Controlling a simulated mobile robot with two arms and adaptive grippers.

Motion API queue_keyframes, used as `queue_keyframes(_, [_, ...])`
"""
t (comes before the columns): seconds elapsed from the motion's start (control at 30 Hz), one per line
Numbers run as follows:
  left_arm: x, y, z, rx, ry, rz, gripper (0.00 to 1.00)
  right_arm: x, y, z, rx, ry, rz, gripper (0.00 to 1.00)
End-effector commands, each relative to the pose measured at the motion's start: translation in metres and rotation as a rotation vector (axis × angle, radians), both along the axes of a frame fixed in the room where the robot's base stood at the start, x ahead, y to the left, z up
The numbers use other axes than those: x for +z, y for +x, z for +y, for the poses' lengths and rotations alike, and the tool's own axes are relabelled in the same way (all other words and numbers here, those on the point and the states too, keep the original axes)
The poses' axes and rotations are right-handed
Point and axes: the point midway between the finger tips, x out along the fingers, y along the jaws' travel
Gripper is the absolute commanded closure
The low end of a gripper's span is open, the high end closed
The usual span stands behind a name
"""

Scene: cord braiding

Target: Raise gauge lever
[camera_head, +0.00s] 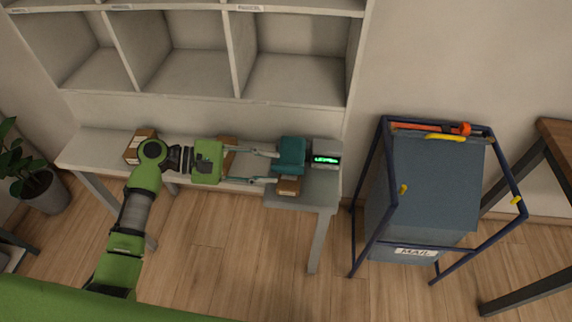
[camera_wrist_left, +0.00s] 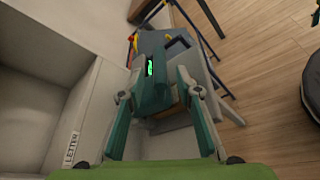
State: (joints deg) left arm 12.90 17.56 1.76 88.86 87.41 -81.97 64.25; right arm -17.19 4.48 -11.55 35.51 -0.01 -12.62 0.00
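A teal block-shaped device (camera_head: 290,154) stands at the right end of the narrow white table. Beside it on the right is a grey unit with a lit green display (camera_head: 326,159). My left gripper (camera_head: 272,168) reaches toward the teal device from the left, its fingers spread apart. In the left wrist view the teal device (camera_wrist_left: 152,94) shows between the fingers, close to the left one; I cannot tell whether they touch. No separate lever can be made out. My right gripper is not in view.
A small brown box (camera_head: 288,186) sits just in front of the teal device. Another brown box (camera_head: 139,146) is at the table's left. White cubbyholes (camera_head: 200,66) rise behind. A blue-grey mail bin (camera_head: 425,195) in a dark frame stands right of the table.

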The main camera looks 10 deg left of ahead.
Motion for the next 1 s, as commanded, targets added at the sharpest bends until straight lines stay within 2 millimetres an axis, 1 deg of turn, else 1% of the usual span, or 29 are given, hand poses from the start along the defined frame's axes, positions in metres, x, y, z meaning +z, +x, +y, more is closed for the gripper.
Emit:
queue_keyframes(0.03, [-0.001,0.003,-0.01,-0.001,-0.003,0.001,0.68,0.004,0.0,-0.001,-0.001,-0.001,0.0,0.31])
queue_keyframes(0.1, [-0.004,0.005,-0.022,-0.001,-0.003,0.001,0.68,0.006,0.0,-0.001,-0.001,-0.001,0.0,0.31])
queue_keyframes(0.2, [-0.01,0.009,-0.034,-0.001,-0.002,0.002,0.68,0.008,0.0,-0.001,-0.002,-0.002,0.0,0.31])
queue_keyframes(0.3, [-0.013,0.011,-0.043,0.0,0.0,0.001,0.68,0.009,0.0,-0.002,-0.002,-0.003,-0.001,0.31])
queue_keyframes(0.43, [-0.016,0.013,-0.048,0.001,0.001,0.001,0.68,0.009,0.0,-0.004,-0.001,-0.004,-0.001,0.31])
queue_keyframes(0.67, [-0.016,0.013,-0.048,0.001,0.001,0.0,0.68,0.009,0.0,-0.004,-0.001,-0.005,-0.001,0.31])
queue_keyframes(0.7, [-0.016,0.013,-0.048,0.001,0.001,0.0,0.71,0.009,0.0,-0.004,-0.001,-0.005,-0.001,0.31])
queue_keyframes(0.77, [-0.016,0.013,-0.048,0.001,0.001,0.0,0.86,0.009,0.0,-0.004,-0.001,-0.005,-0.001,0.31])
queue_keyframes(0.8, [-0.016,0.013,-0.048,0.001,0.001,0.0,0.97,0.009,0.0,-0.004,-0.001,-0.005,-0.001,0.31])
queue_keyframes(0.83, [-0.016,0.013,-0.048,0.001,0.001,0.0,1.0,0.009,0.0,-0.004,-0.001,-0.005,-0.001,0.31])
queue_keyframes(1.0, [-0.016,0.013,-0.048,0.001,0.002,0.001,1.0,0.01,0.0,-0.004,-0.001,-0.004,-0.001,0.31])
